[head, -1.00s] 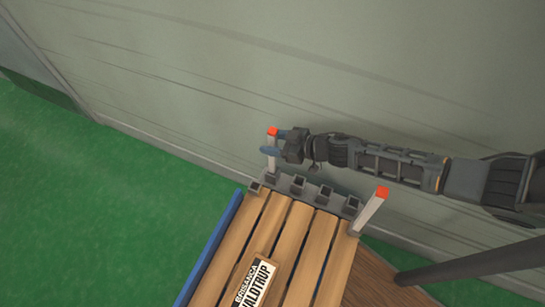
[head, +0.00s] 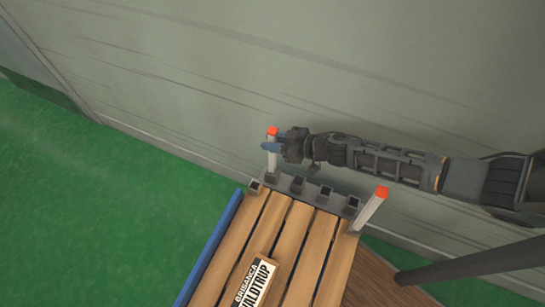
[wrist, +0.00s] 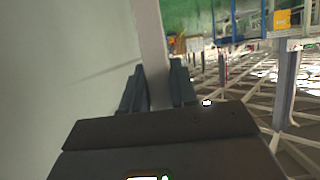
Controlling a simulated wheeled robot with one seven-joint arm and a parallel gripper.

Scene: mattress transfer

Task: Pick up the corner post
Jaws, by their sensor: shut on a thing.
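A white corner post (head: 272,161) with an orange-red top stands upright at the far left corner of the slatted wooden bed (head: 276,228). My gripper (head: 268,147) reaches in from the right and is shut on this post near its upper part. In the wrist view the post (wrist: 152,45) rises between the two blue-grey fingers of my gripper (wrist: 158,88). A second white post (head: 369,212) with a red top stands, slightly tilted in the picture, at the far right corner. The first post's foot is by the grey bracket rail.
A grey rail with several square sockets (head: 297,184) runs along the bed's far end. A grey-green wall (head: 250,70) stands close behind. A blue side rail (head: 209,250) edges the bed's left. A labelled wooden block (head: 262,270) lies on the slats. Green floor (head: 100,200) is free at left.

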